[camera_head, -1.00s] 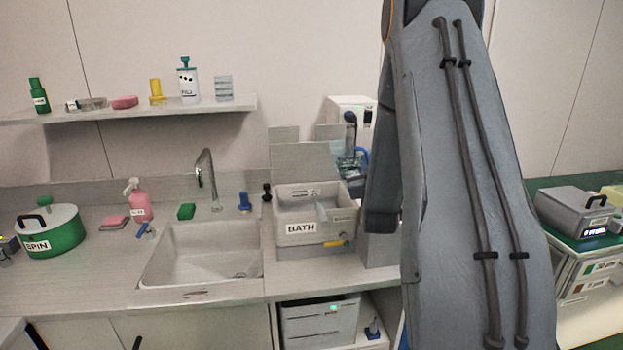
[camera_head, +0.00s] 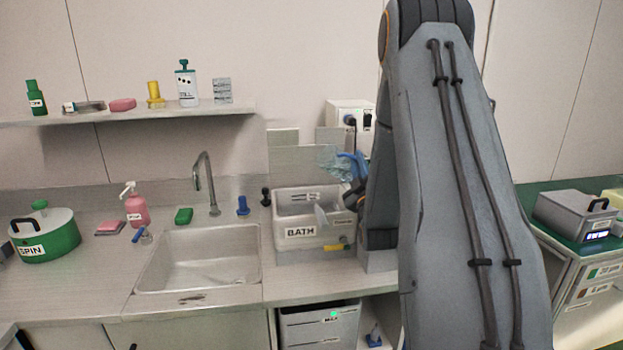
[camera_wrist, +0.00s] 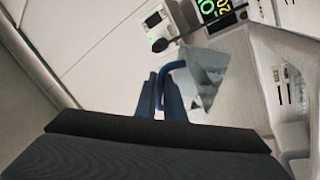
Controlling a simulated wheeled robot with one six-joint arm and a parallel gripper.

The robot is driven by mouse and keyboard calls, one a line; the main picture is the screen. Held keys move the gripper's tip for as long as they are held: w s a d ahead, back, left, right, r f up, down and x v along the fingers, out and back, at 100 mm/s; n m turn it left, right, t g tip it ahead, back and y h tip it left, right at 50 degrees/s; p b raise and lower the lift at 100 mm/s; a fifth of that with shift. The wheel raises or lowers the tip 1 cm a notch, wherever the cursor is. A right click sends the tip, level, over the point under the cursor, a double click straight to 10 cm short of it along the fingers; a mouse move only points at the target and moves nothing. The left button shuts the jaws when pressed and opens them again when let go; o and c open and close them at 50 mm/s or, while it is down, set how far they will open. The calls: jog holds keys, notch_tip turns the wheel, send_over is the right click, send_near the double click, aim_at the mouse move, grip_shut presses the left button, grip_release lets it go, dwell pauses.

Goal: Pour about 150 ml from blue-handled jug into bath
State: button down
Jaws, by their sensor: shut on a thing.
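The blue-handled jug (camera_head: 336,160) is clear and greyish, held above the back right of the bath in the head view. In the wrist view the jug (camera_wrist: 207,75) fills the upper middle, its blue handle (camera_wrist: 172,68) between my fingers. My gripper (camera_wrist: 160,85) is shut on that handle; in the head view it is mostly hidden by my arm. The bath (camera_head: 300,232) is a pale grey open tub labelled BATH, right of the sink. Its inside is partly in view. I cannot tell the liquid level or the jug's exact tilt.
The sink (camera_head: 205,262) lies left of the bath. A black-topped item (camera_head: 265,196) and a blue item (camera_head: 243,206) stand between them. A white box (camera_head: 345,113) with a plug is behind the jug. Pale panels (camera_head: 284,150) rise behind the bath.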

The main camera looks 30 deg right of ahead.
jog(key=shift+a+r+n, duration=0.15)
jog(key=shift+r+n, duration=0.25)
jog(key=shift+n, duration=0.2)
jog(key=shift+w+a+r+n+t+y+p, duration=0.1)
jog(key=shift+a+r+n+t+y+p, duration=0.1)
jog(key=shift+r+n+t+y, duration=0.3)
jog(key=shift+s+a+r+n+t+y+p, duration=0.1)
jog(key=shift+a+r+n+y+p, duration=0.1)
jog(key=shift+n, duration=0.5)
jog(key=shift+w+a+r+n+t+y+p, duration=0.1)
jog(key=shift+r+n+t+y+p, duration=0.15)
jog(key=shift+n, duration=0.35)
jog(key=shift+w+a+r+n+t+y+b, duration=0.1)
jog(key=shift+a+r+n+t+y+b, duration=0.15)
jog(key=shift+a+n, duration=0.25)
jog(key=shift+a+r+n+t+y+b, duration=0.1)
jog(key=shift+a+r+n+y+b, duration=0.2)
jog(key=shift+n, duration=0.3)
jog(key=shift+a+n, duration=0.1)
jog(key=shift+n, duration=0.2)
jog(key=shift+a+r+n+t+y+b, duration=0.1)
jog(key=shift+r+n+t+y+b, duration=0.1)
jog(key=shift+n+t+y+b, duration=0.3)
dwell(0.4)
